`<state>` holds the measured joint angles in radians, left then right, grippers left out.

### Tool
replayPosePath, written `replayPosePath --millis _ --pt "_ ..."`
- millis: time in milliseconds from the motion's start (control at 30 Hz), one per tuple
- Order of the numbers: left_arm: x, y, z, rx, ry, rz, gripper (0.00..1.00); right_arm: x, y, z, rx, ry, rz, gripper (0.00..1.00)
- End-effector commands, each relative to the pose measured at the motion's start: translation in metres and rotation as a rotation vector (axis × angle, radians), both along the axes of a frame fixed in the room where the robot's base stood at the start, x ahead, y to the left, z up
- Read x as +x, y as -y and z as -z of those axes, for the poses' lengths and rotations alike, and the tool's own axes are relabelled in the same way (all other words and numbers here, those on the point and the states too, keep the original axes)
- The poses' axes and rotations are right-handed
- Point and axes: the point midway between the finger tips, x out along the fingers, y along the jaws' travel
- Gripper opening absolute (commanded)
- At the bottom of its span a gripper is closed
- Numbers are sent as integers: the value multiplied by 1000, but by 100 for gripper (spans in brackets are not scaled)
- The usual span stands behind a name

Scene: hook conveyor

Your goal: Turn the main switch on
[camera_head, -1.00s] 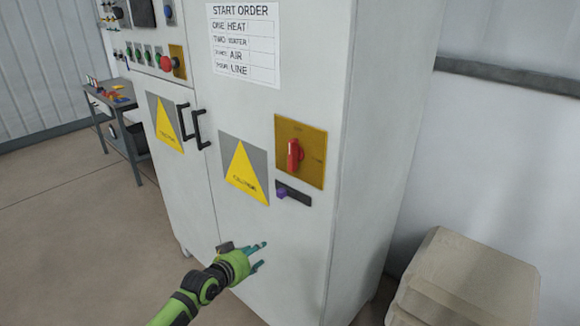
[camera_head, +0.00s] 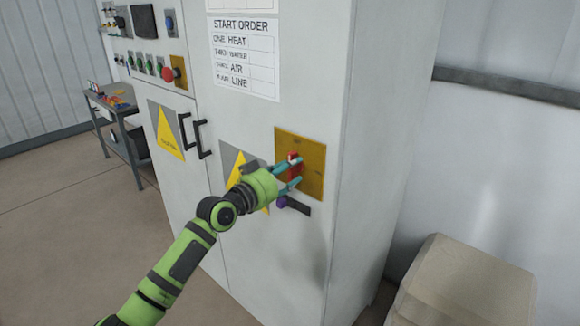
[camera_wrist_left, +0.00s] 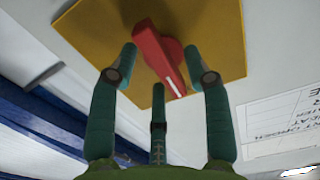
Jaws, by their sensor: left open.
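The main switch is a red rotary handle (camera_head: 295,167) on a yellow plate (camera_head: 314,155) on the front of the grey cabinet. In the left wrist view the red handle (camera_wrist_left: 157,55) stands out from the yellow plate (camera_wrist_left: 215,25). My left gripper (camera_head: 291,174) is open at the handle, and its fingers partly cover it in the head view. In the left wrist view the fingers of the left gripper (camera_wrist_left: 160,70) are on both sides of the handle. I cannot tell whether they touch it. My right gripper is not in view.
Below the plate is a dark bar with a purple knob (camera_head: 283,202). Black door handles (camera_head: 202,140), a red button (camera_head: 168,74) and a start order sheet (camera_head: 244,60) are on the cabinet. A beige box (camera_head: 470,270) stands at right and a small table (camera_head: 122,110) at left.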

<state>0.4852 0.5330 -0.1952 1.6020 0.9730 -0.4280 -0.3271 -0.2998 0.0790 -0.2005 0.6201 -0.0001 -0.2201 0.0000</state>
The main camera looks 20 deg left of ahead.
Motion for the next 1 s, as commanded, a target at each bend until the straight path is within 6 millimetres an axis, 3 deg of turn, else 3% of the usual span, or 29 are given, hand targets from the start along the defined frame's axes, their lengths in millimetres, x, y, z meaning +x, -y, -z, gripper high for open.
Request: replayPosePath --millis 333,367,467,767,1000 --pt "5 2 1 0 -1 1 49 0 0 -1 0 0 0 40" --pt "5 2 1 0 -1 1 41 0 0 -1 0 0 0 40" --pt "4 2 1 -1 -1 0 1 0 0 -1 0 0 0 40" --pt "4 2 1 8 2 0 0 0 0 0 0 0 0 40" --pt "4 2 3 82 30 0 0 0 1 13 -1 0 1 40"
